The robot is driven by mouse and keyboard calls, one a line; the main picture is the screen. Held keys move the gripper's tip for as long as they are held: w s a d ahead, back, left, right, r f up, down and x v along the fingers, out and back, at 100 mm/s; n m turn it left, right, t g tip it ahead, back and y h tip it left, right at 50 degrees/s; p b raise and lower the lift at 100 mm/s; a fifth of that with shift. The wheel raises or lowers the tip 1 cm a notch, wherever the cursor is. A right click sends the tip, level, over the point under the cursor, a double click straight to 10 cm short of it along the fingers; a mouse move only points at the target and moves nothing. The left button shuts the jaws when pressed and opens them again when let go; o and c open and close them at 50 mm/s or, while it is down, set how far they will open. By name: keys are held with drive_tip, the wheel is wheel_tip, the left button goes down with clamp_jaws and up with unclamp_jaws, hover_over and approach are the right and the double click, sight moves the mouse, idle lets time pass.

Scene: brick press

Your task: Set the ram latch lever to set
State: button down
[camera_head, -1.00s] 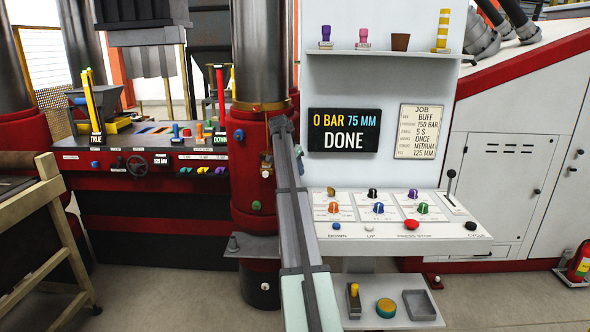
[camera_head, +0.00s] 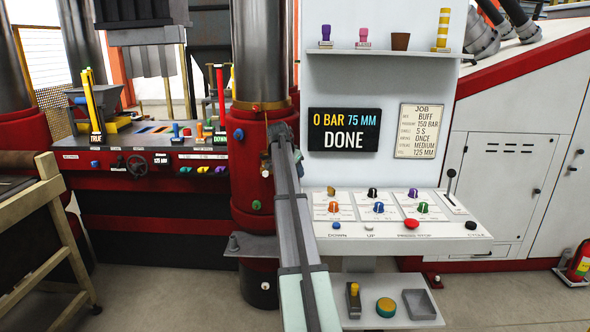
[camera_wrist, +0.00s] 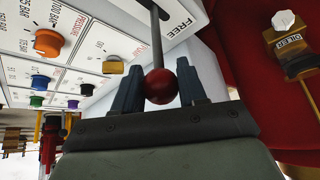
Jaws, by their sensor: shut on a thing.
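The ram latch lever is a dark rod with a red ball knob (camera_wrist: 160,87) in the wrist view. Its rod runs up beside a white panel marked FREE (camera_wrist: 180,20). My gripper (camera_wrist: 158,90) has its two blue-grey fingers on either side of the ball and is shut on it. In the head view my gripper (camera_head: 281,132) is at the edge of the red column, left of the white console. The lever is hidden behind my arm there, and no "set" mark is readable.
The console panel (camera_head: 390,210) with several coloured knobs stands right of my arm. The red column (camera_head: 258,200) is close on the left. A brass fitting with a white cap (camera_wrist: 285,22) is near my gripper. A lower shelf (camera_head: 365,318) holds a yellow-topped switch and a button.

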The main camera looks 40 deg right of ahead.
drive_tip(key=s+a+f+t+h, duration=0.2)
drive_tip(key=s+a, duration=0.1)
drive_tip(key=s+a+t+h, duration=0.1)
drive_tip(key=s+a+h, duration=0.1)
drive_tip(key=shift+f+m+t, duration=0.4)
drive_tip(key=shift+s+a+f+t+h, duration=0.25)
drive_tip(key=shift+a+f+t+h, duration=0.05)
drive_tip(key=shift+h, duration=0.2)
drive_tip(key=shift+s+a+f, duration=0.3)
drive_tip(key=shift+a+f, duration=0.05)
drive_tip(key=shift+f, duration=0.3)
drive_tip(key=c, duration=0.9)
unclamp_jaws()
drive_tip(key=shift+c, duration=0.2)
drive_tip(key=shift+o, duration=1.1)
drive_tip(key=shift+r, duration=0.2)
drive_tip(key=v, duration=1.3)
drive_tip(key=shift+s+a+r, duration=0.15)
drive_tip(key=shift+a, duration=0.1)
